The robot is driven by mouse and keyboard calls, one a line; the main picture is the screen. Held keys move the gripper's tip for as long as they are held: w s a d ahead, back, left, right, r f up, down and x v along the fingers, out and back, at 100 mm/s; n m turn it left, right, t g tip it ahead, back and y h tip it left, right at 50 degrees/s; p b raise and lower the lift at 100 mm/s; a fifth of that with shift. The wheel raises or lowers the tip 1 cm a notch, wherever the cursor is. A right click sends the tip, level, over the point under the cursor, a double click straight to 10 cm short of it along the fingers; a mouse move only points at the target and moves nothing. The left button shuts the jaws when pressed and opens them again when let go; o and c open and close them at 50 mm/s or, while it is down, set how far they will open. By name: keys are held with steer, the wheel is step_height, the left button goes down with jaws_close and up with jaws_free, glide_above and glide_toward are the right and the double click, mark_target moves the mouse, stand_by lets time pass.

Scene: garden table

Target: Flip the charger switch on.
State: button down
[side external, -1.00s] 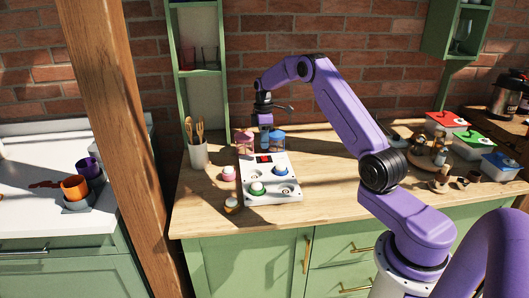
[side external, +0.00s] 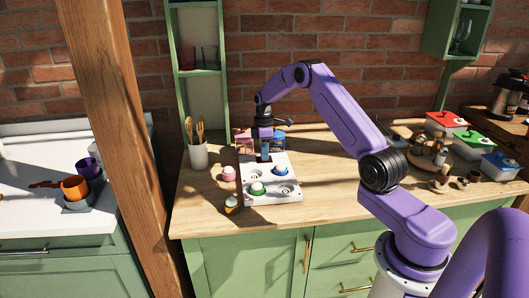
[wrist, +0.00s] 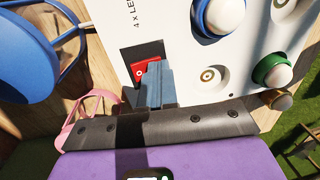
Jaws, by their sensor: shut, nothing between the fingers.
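The white charger panel (side external: 257,195) lies on the wooden counter, and it also fills the upper right of the wrist view (wrist: 185,60). Its red switch (wrist: 138,70) sits in a dark recess, partly hidden behind my fingers. In the side view my gripper covers the switch. My gripper (side external: 266,157) is shut and empty, pointing down at the panel's far part. In the wrist view the closed fingers (wrist: 155,82) are right beside the red switch and overlap it. I cannot tell whether they touch it.
Lanterns with green (side external: 257,188), blue (side external: 281,169) and pink (side external: 228,173) rims stand on or beside the panel, and a yellow one (side external: 232,205) is in front. Pink (side external: 244,143) and blue (side external: 279,142) wire-framed items stand behind. A utensil pot (side external: 198,154) is at left.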

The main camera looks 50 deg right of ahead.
steer(key=shift+f, duration=0.1)
steer(key=shift+w+d+r, duration=0.2)
steer(key=shift+w+d, duration=0.35)
steer(key=shift+d, duration=0.05)
steer(key=shift+r, duration=0.1)
step_height(320, 180, up, 14)
steer(key=w+d, duration=0.1)
stand_by(0.5)
stand_by(0.3)
steer(key=shift+s+a, duration=0.3)
steer(key=shift+a, duration=0.15)
steer(key=f, duration=0.9)
steer(key=s+a+f, duration=0.1)
steer(key=f, duration=0.4)
steer(key=shift+s+a+f, duration=0.1)
